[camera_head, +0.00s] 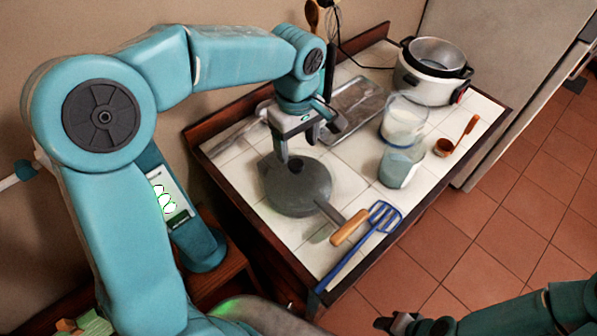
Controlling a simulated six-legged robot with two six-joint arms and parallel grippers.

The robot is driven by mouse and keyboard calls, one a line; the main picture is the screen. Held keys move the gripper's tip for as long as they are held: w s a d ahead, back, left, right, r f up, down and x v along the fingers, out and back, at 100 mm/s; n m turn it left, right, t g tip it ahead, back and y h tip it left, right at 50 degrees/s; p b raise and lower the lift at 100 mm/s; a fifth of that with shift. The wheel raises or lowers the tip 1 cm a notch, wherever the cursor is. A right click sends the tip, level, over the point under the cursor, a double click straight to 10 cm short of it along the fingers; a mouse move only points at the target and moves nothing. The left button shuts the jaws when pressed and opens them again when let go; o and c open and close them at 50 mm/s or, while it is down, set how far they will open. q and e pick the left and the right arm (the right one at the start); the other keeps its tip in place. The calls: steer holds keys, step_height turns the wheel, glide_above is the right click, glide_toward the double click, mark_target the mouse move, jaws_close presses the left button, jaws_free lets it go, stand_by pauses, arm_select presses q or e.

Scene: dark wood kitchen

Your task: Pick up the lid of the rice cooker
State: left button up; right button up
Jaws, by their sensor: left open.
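The rice cooker (427,86) is white with black side handles and stands open at the back right of the tiled table. A grey round lid-like piece (312,183) with a small dark knob lies on or over a pan near the table's middle. I cannot tell where lid and pan part. The pan's handle (350,228) ends in wood and points front right. My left gripper (298,144) is open, pointing down right above the knob, with its fingers around or just over it; contact is unclear. My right gripper (412,325) is low at the bottom right, away from the table.
Two clear containers with white contents (402,166) stand right of the pan. A ladle (457,137) lies near the right edge. A blue slotted spatula (384,217) lies at the front edge. A metal tray (355,105) lies behind. The fridge (500,60) stands right of the table.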

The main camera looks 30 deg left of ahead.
mark_target(296, 164)
arm_select(q)
steer(key=shift+s+d+f, duration=0.1)
steer(key=shift+s+f, duration=0.05)
steer(key=shift+f, duration=0.3)
steer(key=shift+s, duration=0.3)
steer(key=shift+f, duration=0.45)
steer(key=f, duration=0.1)
steer(key=w+f+p, duration=0.1)
steer(key=f, duration=0.2)
steer(key=shift+w+a+f, duration=0.1)
steer(key=shift+w+a, duration=0.15)
steer(key=shift+s+f, duration=0.1)
steer(key=shift+f, duration=0.05)
steer(key=shift+s, duration=0.25)
steer(key=shift+w+f, duration=0.1)
steer(key=shift+w, duration=0.15)
steer(key=c, duration=0.7)
jaws_close()
steer(key=shift+s, duration=0.15)
arm_select(e)
steer(key=shift+s+r, duration=0.45)
steer(key=shift+r, duration=0.3)
